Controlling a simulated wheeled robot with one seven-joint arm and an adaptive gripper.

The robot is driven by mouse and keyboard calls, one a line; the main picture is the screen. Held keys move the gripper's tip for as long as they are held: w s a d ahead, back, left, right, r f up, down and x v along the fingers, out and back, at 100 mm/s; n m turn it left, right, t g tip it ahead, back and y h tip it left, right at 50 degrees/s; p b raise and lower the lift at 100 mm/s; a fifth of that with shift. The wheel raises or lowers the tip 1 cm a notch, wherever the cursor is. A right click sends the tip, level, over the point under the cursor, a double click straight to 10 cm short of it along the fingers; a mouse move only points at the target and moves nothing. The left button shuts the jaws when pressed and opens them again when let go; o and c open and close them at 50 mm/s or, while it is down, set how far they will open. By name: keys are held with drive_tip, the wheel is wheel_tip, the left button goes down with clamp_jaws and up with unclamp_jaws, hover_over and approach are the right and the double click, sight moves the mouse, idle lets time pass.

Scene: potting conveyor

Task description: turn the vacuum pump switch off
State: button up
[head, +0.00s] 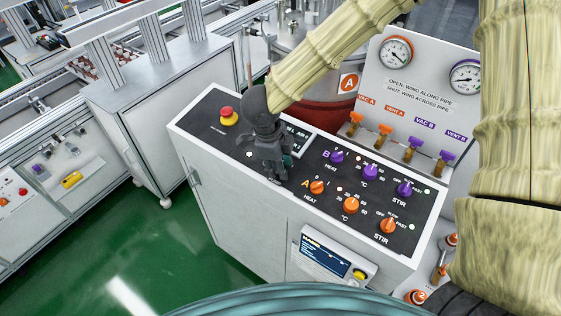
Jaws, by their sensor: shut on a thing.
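My gripper (277,174) points down onto the left-middle part of the dark control panel (408,243) in the head view. Its fingers are shut at the panel surface. The vacuum pump switch is mostly or wholly hidden by the gripper. Its position and its label cannot be read.
A red emergency button (226,112) with a yellow base is left of my gripper. Orange knobs (317,187) and purple knobs (337,156) stand close on the right. Orange and purple valve levers (385,130) and gauges (396,51) are behind. Green floor (200,245) is clear at left.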

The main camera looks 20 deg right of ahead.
drive_tip(key=shift+n, duration=1.1)
drive_tip(key=shift+w+r, duration=0.1)
drive_tip(key=o, duration=1)
drive_tip(key=shift+d, duration=0.1)
drive_tip(key=v, duration=1.2)
